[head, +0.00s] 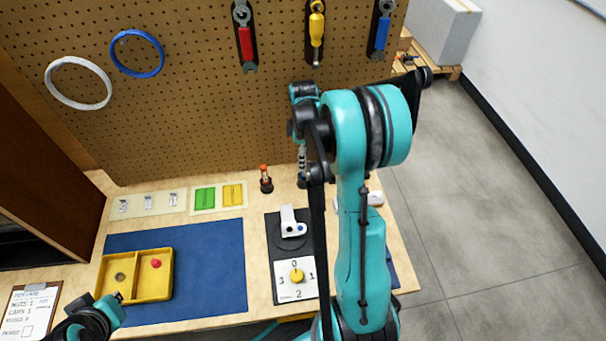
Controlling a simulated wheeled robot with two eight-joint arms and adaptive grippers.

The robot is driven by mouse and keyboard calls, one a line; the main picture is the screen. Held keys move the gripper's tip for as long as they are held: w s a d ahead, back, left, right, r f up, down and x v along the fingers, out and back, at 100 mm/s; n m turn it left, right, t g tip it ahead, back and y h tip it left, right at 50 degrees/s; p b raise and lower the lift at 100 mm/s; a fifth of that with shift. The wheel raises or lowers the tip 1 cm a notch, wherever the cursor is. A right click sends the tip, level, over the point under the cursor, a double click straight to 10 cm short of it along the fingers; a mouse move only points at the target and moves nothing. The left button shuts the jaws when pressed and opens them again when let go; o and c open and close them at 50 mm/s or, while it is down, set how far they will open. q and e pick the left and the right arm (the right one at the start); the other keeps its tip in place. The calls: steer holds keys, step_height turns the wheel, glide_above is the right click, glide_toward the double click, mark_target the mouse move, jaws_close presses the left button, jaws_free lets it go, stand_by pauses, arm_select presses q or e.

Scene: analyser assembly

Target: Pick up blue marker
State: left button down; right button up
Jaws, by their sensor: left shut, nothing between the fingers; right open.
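I cannot make out a blue marker; my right arm hides part of the bench's back right. An orange-topped marker-like piece (265,177) stands upright in a small dark holder at the back of the bench. A second dark holder (302,183) is partly visible to its right, close below my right gripper (304,165). The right gripper points down and is open; its fingers are small and partly covered by the arm, and contact cannot be told. My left gripper (117,297) is at the lower left, shut and empty, near the yellow tray.
The yellow tray (172,272) holds a red piece and sits on a blue mat (215,255). A white device (291,222) and numbered dial (296,277) stand right of the mat. Green and yellow blocks (218,196) lie behind. The pegboard (200,110) bounds the back.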

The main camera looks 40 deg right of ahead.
step_height(320, 180, down, 4)
steer(key=shift+d+f+b, duration=0.1)
steer(key=shift+f+b, duration=0.1)
steer(key=shift+b, duration=0.6)
steer(key=shift+r, duration=0.1)
steer(key=shift+c, duration=0.2)
jaws_close()
steer(key=shift+r, duration=0.15)
